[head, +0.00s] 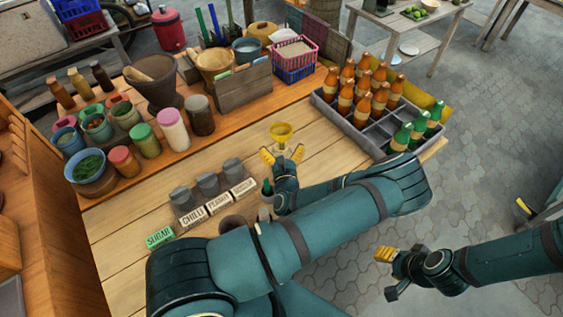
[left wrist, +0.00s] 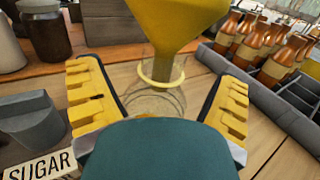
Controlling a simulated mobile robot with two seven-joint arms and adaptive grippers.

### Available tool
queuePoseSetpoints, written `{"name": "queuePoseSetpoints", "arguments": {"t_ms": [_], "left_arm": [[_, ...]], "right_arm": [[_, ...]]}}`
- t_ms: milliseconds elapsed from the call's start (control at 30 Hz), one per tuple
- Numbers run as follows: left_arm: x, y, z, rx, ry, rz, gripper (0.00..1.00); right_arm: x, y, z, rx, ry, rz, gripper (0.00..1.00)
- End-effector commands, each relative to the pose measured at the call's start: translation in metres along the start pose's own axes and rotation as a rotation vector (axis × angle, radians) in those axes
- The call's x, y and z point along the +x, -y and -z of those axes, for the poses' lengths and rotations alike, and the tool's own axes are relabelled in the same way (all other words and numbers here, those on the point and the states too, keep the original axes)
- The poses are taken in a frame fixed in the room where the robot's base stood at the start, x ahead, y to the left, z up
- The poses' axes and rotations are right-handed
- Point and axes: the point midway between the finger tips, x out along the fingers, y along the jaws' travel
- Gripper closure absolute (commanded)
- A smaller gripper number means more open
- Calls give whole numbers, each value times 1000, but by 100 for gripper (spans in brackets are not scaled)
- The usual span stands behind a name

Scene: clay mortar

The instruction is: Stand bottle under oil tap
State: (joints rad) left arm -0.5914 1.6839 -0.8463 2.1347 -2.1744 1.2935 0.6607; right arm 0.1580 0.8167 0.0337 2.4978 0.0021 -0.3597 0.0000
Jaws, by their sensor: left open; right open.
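A clear glass bottle (left wrist: 152,102) stands on the wooden table between the open fingers of my left gripper (left wrist: 160,88), with a yellow ring at its neck. A yellow funnel (left wrist: 180,25) sits above it with its spout at the ring; it also shows in the head view (head: 281,131). In the head view my left gripper (head: 282,155) is open just in front of the funnel. Whether the fingers touch the glass I cannot tell. My right gripper (head: 385,254) is open and empty over the paving, off the table. I cannot make out an oil tap.
A divided grey crate (head: 350,132) with orange and green bottles stands at the right. Grey pots (head: 208,184) with name labels are at the left front. Jars and bowls (head: 145,140), a mortar (head: 155,85) and a wooden box (head: 243,87) line the back shelf.

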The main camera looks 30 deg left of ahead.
Motion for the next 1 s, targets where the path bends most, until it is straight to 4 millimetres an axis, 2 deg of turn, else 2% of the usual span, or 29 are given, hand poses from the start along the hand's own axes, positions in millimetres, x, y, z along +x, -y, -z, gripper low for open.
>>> {"name": "queuePoseSetpoints", "arguments": {"t_ms": [100, 333, 467, 500, 600, 1000], "left_arm": [[7, 0, 0, 1, -1, -1, 9], [7, 0, 0, 1, -1, 0, 10], [7, 0, 0, 1, -1, 0, 56], [7, 0, 0, 1, -1, 0, 70], [7, 0, 1, 1, -1, 0, 99], [6, 0, 1, 2, -5, -1, 100]], "right_arm": [[0, 0, 0, 0, 0, 0, 53], [0, 0, 0, 0, 0, 0, 53], [0, 0, 0, 0, 0, 0, 53], [0, 0, 0, 0, 0, 0, 53], [0, 0, 0, 0, 0, 0, 53], [0, 0, 0, 0, 0, 0, 53]]}}
